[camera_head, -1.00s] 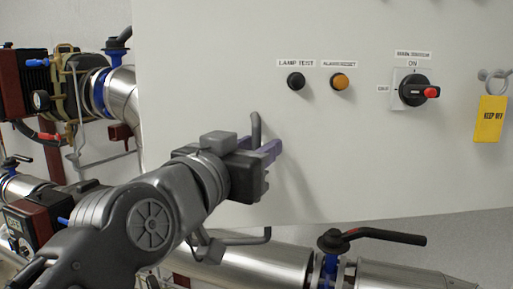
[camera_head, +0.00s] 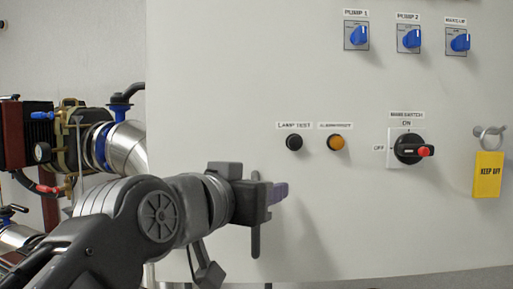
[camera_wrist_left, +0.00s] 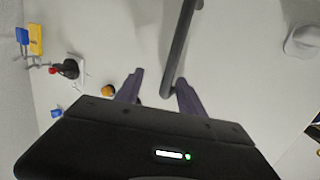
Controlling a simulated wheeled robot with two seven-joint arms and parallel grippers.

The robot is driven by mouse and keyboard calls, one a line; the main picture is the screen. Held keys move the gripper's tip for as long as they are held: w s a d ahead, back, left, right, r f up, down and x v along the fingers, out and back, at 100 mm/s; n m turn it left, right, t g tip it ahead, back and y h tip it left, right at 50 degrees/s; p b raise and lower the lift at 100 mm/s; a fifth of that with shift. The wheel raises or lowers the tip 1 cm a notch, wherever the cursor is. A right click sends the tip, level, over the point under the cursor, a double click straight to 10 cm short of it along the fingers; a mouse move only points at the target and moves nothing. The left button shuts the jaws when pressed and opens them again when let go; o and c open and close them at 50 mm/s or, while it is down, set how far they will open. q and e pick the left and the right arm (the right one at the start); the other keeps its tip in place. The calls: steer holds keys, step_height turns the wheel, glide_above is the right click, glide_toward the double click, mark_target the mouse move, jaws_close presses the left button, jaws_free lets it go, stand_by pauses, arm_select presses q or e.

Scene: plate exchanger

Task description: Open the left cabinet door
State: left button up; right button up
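The pale cabinet door (camera_head: 400,220) fills most of the head view. Its dark grey bar handle (camera_head: 255,241) stands upright near the left side. A gap shows on the other side. Whether the right finger touches the bar I cannot tell. My right gripper is out of view.
The panel carries a black button (camera_head: 294,142), an orange button (camera_head: 336,142), a main switch (camera_head: 408,149) and blue knobs (camera_head: 409,38). A yellow tag (camera_head: 488,174) hangs at the right. Pipes and a pump (camera_head: 78,140) stand left of the cabinet.

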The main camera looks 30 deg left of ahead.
arm_select(q)
step_height(320, 180, up, 8)
steer(key=s+t, duration=0.2)
steer(key=f, duration=0.2)
steer(key=w+f+g, duration=0.1)
steer(key=f, duration=0.1)
steer(key=f+g, duration=0.1)
steer(key=f, duration=0.2)
steer(key=shift+w+d, duration=0.3)
steer(key=shift+w, duration=0.1)
steer(key=s+d+b, duration=0.2)
steer(key=s, duration=0.6)
steer(key=shift+s+d+f, duration=0.25)
steer(key=shift+s+d, duration=0.1)
steer(key=shift+d, duration=0.05)
steer(key=shift+b, duration=0.4)
